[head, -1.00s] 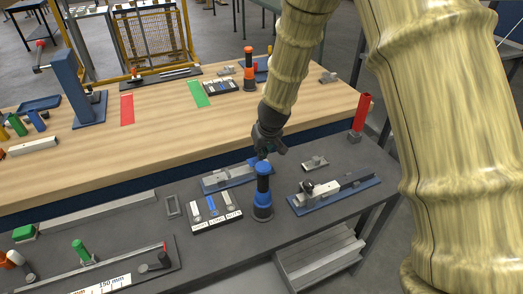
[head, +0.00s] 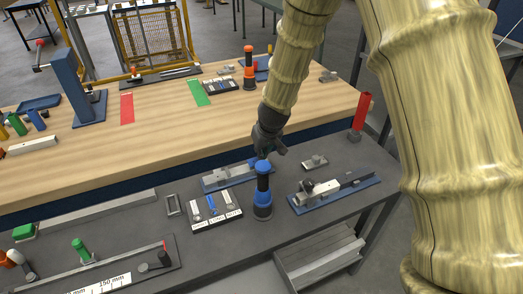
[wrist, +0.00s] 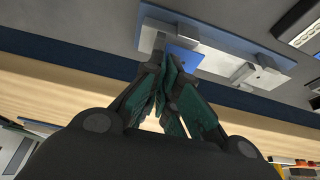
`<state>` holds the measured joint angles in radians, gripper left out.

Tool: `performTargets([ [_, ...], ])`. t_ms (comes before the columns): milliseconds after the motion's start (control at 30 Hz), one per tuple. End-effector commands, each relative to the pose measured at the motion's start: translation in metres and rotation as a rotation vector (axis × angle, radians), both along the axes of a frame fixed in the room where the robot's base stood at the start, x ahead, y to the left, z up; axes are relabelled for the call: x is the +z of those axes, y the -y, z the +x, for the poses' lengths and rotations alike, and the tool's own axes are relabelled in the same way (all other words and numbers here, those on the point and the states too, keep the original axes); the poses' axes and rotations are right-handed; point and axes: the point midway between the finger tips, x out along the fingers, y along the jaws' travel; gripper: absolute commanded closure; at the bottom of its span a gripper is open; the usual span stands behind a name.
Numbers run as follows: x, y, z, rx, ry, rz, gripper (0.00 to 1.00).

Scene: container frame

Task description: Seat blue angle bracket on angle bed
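My gripper (head: 268,153) is over the grey front bench, behind the blue-topped post. In the wrist view its fingers (wrist: 166,64) come close together at the tips. A blue piece, which looks like the angle bracket (wrist: 184,56), shows right at the fingertips, and the gripper appears shut on it. The fingers hide part of it. A pale blue plate with grey blocks, likely the angle bed (wrist: 214,44), lies just beyond the tips; in the head view it shows left of the gripper (head: 224,178). I cannot tell whether the bracket touches it.
The blue-topped post (head: 263,195) stands close in front of my gripper. A labelled parts tray (head: 216,216) lies to its left. Another blue-based fixture (head: 335,192) and a small grey part (head: 314,162) lie to the right. A red upright piece (head: 362,112) stands at the bench's right end.

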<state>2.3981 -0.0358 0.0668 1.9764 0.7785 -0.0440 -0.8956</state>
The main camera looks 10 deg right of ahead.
Motion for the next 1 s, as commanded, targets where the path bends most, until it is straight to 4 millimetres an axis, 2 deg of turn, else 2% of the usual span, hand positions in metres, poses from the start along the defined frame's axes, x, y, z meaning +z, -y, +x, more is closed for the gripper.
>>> performTargets([
  [867,-0.017,0.000,0.000,0.000,0.000,0.000,1.00],
  [1000,-0.017,0.000,0.000,0.000,0.000,0.000,0.76],
])
